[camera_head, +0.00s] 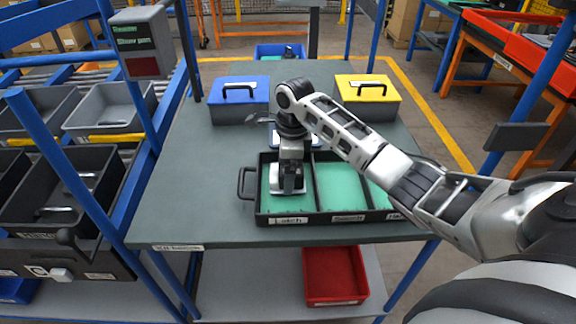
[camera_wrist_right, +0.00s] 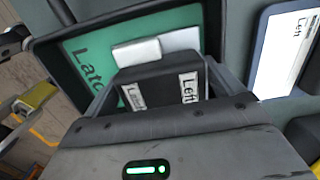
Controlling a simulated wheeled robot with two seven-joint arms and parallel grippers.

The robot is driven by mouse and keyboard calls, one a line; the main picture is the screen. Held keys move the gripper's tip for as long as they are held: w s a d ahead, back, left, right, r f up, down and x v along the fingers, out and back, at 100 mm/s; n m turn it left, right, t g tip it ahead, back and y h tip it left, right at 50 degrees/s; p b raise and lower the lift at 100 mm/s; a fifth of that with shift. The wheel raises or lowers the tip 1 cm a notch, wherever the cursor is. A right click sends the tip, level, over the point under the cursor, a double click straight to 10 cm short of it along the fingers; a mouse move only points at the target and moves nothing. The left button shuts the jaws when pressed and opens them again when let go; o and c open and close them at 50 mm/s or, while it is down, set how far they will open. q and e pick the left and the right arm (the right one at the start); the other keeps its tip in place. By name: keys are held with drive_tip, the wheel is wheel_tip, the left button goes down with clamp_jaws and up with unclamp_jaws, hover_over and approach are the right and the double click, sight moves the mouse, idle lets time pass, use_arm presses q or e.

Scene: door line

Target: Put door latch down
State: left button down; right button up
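My right gripper (camera_head: 292,190) reaches down into the left compartment of a black tray (camera_head: 318,218) on the table. This compartment has a green floor and a front label that seems to read "Latch". In the right wrist view, a dark door latch (camera_wrist_right: 160,85) with white labels, one reading "Left", sits between the fingers of my right gripper (camera_wrist_right: 165,95), which look closed on its sides. Pale metal parts (camera_wrist_right: 137,52) of it lie over the green floor. I cannot tell whether it touches the floor. My left gripper is not in view.
The tray's other compartments (camera_head: 341,187) look empty. A blue-lidded box (camera_head: 240,90) and a yellow-lidded box (camera_head: 368,88) stand behind it. A card with "Left" (camera_wrist_right: 285,55) lies beside the tray. A red bin (camera_head: 334,275) is below. The table's left part is clear.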

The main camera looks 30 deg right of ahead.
drive_tip(key=shift+r, duration=0.1)
drive_tip(key=r, duration=1)
drive_tip(key=shift+s+d+r, duration=0.15)
drive_tip(key=shift+d+r, duration=0.15)
drive_tip(key=shift+d, duration=0.1)
drive_tip(key=shift+r, duration=0.75)
drive_tip(key=shift+s+f, duration=0.1)
drive_tip(key=shift+s, duration=0.05)
